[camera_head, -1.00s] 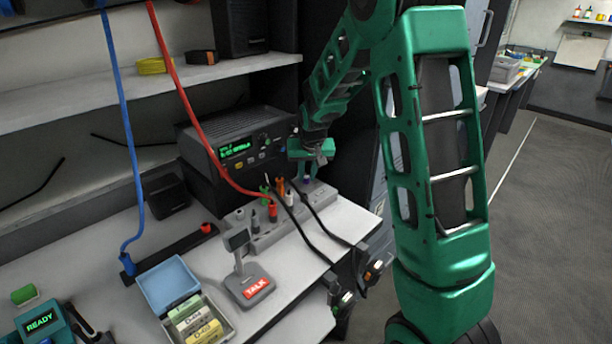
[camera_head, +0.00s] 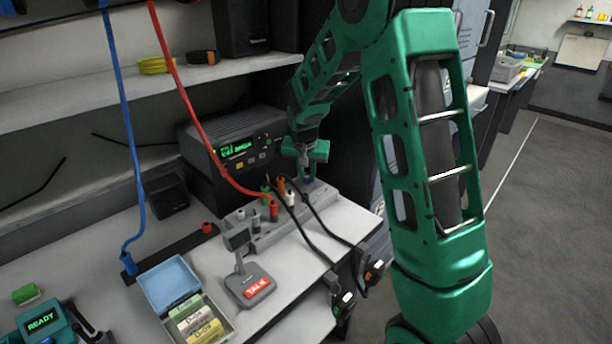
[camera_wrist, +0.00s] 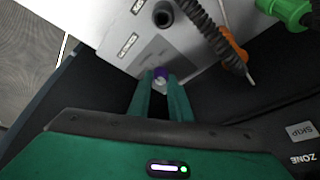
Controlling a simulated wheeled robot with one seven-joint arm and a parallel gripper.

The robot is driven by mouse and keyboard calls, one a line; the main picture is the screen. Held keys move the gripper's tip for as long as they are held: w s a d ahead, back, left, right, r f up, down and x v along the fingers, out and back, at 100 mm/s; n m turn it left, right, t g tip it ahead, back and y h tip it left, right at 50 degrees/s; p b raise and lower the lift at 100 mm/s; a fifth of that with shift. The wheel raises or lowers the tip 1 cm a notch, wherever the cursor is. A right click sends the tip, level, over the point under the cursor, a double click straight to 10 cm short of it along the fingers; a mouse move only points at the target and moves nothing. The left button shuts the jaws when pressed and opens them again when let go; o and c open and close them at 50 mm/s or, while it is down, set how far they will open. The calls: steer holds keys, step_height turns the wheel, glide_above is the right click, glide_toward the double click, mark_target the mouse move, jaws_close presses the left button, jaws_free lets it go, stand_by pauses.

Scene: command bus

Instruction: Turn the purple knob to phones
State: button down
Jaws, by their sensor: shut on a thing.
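The purple knob (camera_wrist: 161,73) sits on the grey panel box (camera_wrist: 180,38), and in the head view the knob (camera_head: 308,180) shows just under my gripper (camera_head: 305,168). In the wrist view my gripper (camera_wrist: 161,90) has both green fingers closed around the knob, with its purple top edge and a pale part visible between the tips. Labels on the panel near the knob are too small to read for certain, so I cannot tell which position the knob points to.
A radio with a green display (camera_head: 235,147) stands left of my gripper. Several plugs, including a red plug (camera_head: 274,211), stand in the panel, with cables close by. A TALK microphone base (camera_head: 254,288) and a blue box (camera_head: 169,283) lie in front.

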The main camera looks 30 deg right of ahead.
steer(key=c, duration=1.6)
jaws_free()
steer(key=shift+a, duration=0.1)
steer(key=shift+r, duration=0.1)
steer(key=v, duration=1)
steer(key=shift+a+r, duration=0.1)
steer(key=shift+r, duration=0.15)
steer(key=shift+s, duration=0.1)
steer(key=s+d+g+y, duration=0.1)
steer(key=s, duration=1.2)
steer(key=s+d+n+g+y, duration=0.1)
steer(key=s+d, duration=0.1)
steer(key=s, duration=1.1)
steer(key=s+d+g, duration=0.1)
steer(key=s, duration=1.2)
steer(key=shift+s+d+f+g+y, duration=0.15)
steer(key=shift+d+f+g+y, duration=0.05)
steer(key=shift+f+g+y, duration=0.2)
